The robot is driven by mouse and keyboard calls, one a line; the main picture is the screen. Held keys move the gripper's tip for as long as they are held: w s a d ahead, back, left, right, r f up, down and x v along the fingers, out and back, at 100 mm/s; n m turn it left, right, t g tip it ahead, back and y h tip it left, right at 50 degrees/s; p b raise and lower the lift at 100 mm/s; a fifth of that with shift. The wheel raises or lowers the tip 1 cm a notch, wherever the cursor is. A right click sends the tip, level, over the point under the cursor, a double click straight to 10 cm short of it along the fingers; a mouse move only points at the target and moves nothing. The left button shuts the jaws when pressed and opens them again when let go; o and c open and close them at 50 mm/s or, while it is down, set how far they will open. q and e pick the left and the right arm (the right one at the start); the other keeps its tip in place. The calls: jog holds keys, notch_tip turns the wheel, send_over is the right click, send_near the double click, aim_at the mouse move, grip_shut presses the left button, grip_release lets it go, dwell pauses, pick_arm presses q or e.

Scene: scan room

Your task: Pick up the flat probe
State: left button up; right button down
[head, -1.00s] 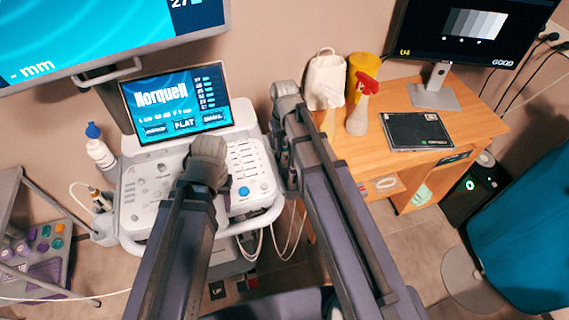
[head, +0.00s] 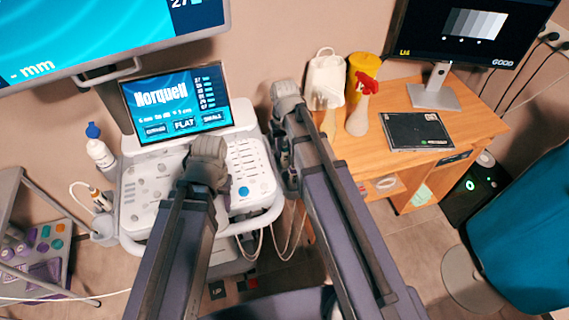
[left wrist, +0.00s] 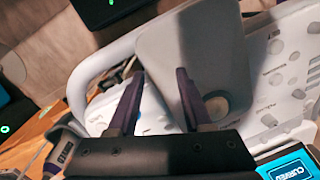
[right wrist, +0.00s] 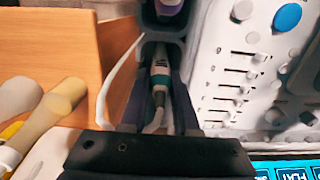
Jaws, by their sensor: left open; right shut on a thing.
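The ultrasound cart (head: 140,195) stands in front of me, and its screen (head: 178,105) shows a FLAT button between two others. In the right wrist view, a white probe (right wrist: 160,75) with a teal band and a cable sits in a holder at the console's side. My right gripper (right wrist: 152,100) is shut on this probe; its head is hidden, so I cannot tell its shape. A purple-banded probe (right wrist: 168,8) is in the holder beyond it. My left gripper (left wrist: 160,85) is open and empty above the console. Another purple-banded probe (left wrist: 62,150) shows in the left wrist view.
A gel bottle (head: 99,150) stands left of the screen. Cables hang below the console.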

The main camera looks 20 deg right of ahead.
pick_arm(q)
jog(key=shift+r, duration=0.15)
pick_arm(e)
jog(key=shift+r, duration=0.2)
notch_tip(320, 180, up, 10)
jog(key=p, duration=1)
jog(key=shift+f, duration=0.15)
jog(key=shift+f+b, duration=0.75)
jog(key=shift+f, duration=0.05)
pick_arm(q)
notch_tip(320, 180, up, 8)
jog(key=shift+r, duration=0.2)
pick_arm(e)
jog(key=shift+r, duration=0.1)
